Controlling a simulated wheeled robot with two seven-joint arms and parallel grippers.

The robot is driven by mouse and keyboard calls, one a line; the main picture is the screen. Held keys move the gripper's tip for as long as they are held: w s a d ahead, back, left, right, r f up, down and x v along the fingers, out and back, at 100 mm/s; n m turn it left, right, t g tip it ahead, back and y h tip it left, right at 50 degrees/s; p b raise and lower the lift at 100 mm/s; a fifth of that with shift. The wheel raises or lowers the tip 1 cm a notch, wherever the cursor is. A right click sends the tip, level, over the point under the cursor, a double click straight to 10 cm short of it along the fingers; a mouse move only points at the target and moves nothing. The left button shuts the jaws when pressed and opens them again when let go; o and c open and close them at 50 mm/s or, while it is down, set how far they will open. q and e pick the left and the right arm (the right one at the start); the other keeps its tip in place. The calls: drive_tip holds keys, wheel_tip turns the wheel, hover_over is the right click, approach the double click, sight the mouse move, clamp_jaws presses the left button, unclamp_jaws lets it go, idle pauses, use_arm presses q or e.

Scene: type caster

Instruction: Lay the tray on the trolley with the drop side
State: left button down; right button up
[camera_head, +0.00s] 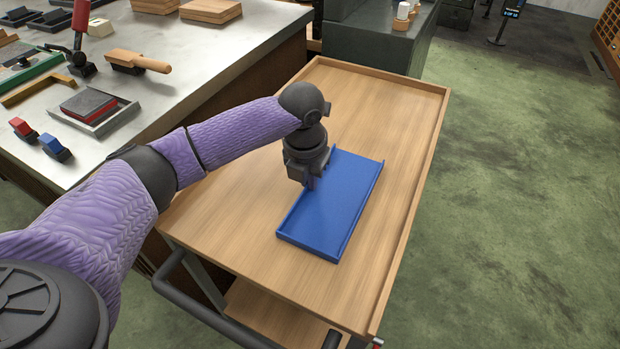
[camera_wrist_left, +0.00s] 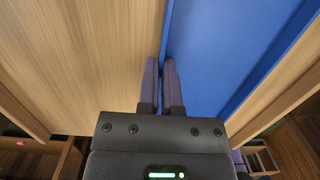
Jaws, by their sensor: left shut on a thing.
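The blue tray (camera_head: 335,205) is flat and oblong, with low raised walls along its two long sides. It is level over the middle of the wooden trolley top (camera_head: 400,150), touching it or very close above; I cannot tell which. My left gripper (camera_head: 309,184) points down at the tray's left long side and is shut on that wall. In the left wrist view the two fingers (camera_wrist_left: 160,65) pinch the tray's edge, with the blue floor (camera_wrist_left: 220,45) to their right and bare wood to their left. My right gripper is not in view.
A raised lip (camera_head: 425,175) runs along the trolley's right side. A dark handle bar (camera_head: 215,312) is at its near end. A workbench (camera_head: 165,45) with brushes, blocks and small tools stands close on the left. Green floor (camera_head: 520,180) is clear on the right.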

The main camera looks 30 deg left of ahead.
use_arm(q)
drive_tip(key=c, duration=0.8)
unclamp_jaws()
